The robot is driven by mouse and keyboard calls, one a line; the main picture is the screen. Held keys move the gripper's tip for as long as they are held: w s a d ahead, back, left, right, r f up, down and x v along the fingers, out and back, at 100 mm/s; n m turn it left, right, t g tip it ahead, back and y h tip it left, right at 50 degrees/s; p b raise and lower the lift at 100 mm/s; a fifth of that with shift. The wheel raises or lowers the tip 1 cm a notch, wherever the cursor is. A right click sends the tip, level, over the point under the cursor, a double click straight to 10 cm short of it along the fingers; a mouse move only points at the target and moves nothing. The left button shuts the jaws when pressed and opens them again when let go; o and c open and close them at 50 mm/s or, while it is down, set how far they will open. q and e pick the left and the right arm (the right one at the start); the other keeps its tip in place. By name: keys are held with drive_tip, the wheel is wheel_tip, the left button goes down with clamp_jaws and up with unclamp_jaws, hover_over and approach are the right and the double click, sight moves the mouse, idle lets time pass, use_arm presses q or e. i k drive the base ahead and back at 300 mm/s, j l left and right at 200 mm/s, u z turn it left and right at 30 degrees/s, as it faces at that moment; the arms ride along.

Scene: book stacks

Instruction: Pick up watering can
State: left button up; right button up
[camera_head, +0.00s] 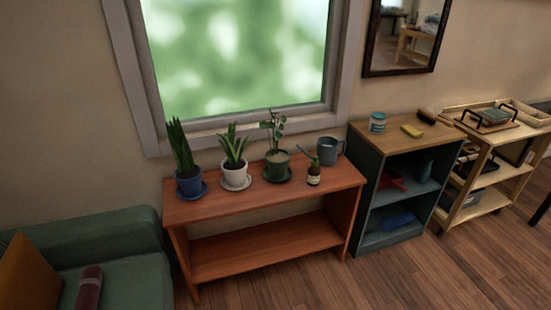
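A grey can-like vessel with a handle on its right (328,151) stands upright at the right back of the orange-brown wooden shelf unit (225,207), below the window. It looks like the watering can. A thin greenish spout-like or leaf-like shape (307,156) is at its left; I cannot tell whether it belongs to the can. Neither of my grippers is in view.
Potted plants in blue (190,185), white (235,178) and green (278,168) pots line the shelf top. A dark cabinet (362,148) stands close on the right, a green sofa (140,283) on the left. The wooden floor in front (400,280) is clear.

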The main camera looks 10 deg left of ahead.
sight(326, 149)
drive_tip(key=u, duration=0.3)
drive_tip(key=i+l+u, duration=0.2)
drive_tip(key=u, duration=0.15)
drive_tip(key=i+l+u, duration=0.15)
drive_tip(key=l+u, duration=0.15)
drive_tip(key=l, duration=0.15)
drive_tip(key=i+l+u, duration=0.15)
drive_tip(key=l+u, duration=0.2)
